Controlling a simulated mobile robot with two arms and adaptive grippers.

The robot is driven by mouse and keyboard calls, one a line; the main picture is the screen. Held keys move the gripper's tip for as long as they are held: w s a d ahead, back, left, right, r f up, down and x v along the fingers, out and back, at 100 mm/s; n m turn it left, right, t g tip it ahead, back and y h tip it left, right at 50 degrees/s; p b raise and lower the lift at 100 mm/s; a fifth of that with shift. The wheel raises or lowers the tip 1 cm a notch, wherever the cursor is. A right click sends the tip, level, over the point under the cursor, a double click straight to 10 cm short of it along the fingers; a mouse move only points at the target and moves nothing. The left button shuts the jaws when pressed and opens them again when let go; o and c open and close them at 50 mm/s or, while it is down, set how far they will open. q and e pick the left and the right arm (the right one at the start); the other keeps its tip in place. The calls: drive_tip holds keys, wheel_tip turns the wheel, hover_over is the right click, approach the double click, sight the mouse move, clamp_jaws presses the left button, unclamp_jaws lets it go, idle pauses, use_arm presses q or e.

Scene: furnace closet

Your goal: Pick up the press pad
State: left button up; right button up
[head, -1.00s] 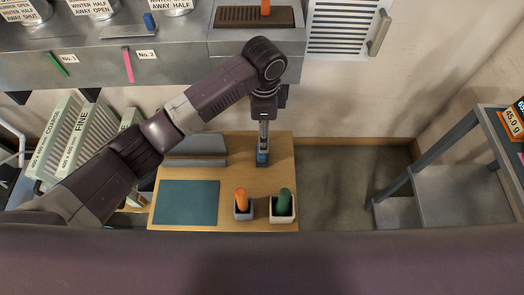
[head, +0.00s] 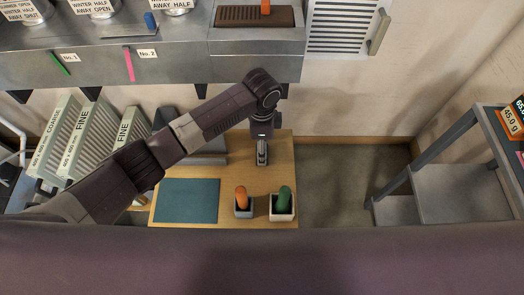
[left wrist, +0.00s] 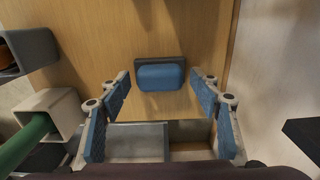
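A blue block on a dark grey base, which looks like the press pad (left wrist: 160,78), rests on the wooden table in the left wrist view. I cannot make it out in the head view, where my arm and gripper cover that part of the table. My left gripper (left wrist: 160,108) is open, its blue-padded fingers spread wide to either side and nothing between them. The pad lies just beyond the fingertips, apart from them. In the head view my left gripper (head: 262,160) points down over the right part of the table. My right gripper is not in view.
A grey holder with an orange handle (head: 241,198) and a pale holder with a green handle (head: 284,199) stand at the table's near right. A teal mat (head: 187,201) lies left of them. Filters (head: 84,138) stand at left, a metal duct (head: 180,55) behind.

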use_arm(q)
drive_tip(key=c, duration=1.1)
drive_tip(key=shift+r, duration=0.1)
wheel_tip(320, 180, up, 20)
drive_tip(key=s+a+r+n, duration=0.1)
drive_tip(key=s+a+n, duration=0.3)
drive_tip(key=a+n, duration=0.2)
drive_tip(key=s+a+r+n, duration=0.2)
drive_tip(key=s+a+n, duration=0.2)
drive_tip(key=a+n, duration=0.2)
drive_tip(key=s+a+r+n, duration=0.2)
drive_tip(key=s+a+n, duration=0.2)
drive_tip(key=a+n, duration=0.2)
drive_tip(key=shift+s+a+p, duration=0.1)
drive_tip(key=shift+a+p, duration=0.3)
drive_tip(key=shift+a, duration=0.2)
